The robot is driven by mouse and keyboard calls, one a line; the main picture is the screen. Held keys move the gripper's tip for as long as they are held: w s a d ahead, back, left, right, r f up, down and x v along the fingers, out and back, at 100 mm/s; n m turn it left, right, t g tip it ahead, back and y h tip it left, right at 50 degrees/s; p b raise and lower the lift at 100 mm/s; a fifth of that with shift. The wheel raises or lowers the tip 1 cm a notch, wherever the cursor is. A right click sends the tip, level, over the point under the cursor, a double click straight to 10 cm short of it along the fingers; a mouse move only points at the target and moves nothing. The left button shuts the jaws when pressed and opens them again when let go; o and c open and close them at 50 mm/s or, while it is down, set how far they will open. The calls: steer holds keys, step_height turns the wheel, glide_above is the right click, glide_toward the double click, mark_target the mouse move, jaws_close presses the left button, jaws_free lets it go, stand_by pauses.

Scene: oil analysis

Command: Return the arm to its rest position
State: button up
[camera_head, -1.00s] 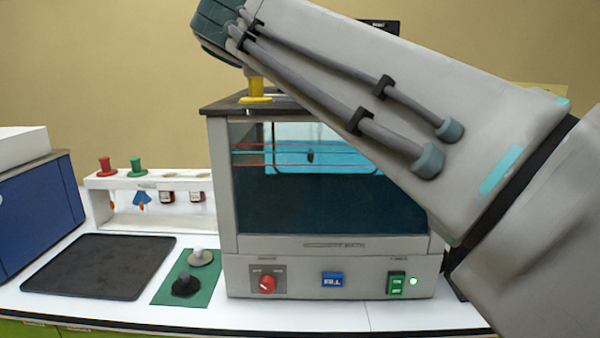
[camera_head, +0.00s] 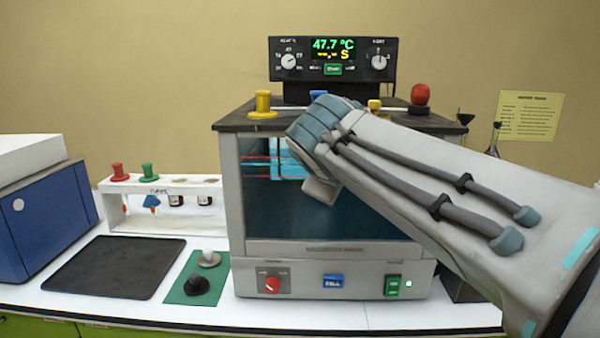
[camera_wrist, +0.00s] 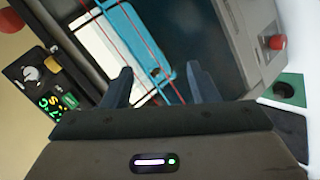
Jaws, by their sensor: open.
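My arm (camera_head: 430,180) reaches in from the right in the head view and crosses in front of the grey bath machine (camera_head: 340,248). Beyond the fingers are the bath's window and a blue rack (camera_wrist: 135,45) with red lines. In the head view the fingertips are hidden behind the wrist.
Yellow, blue and red knobbed items stand on the bath's lid. A white rack (camera_head: 150,220), black mat (camera_head: 115,267), green pad (camera_head: 197,280) and blue machine (camera_head: 40,222) are at left.

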steer(key=s+d+f+m+g+y+p, duration=0.1)
steer(key=s+d+f+m+g, duration=0.3)
steer(key=s+f, duration=0.5)
steer(key=s+d+f+m+g+y+p, duration=0.1)
steer(key=s+d+f+m+g+p, duration=0.3)
steer(key=s+f+m, duration=0.3)
steer(key=s+f, duration=0.3)
steer(key=f, duration=0.3)
steer(key=shift+s+d+f+g, duration=0.15)
steer(key=shift+d+g, duration=0.15)
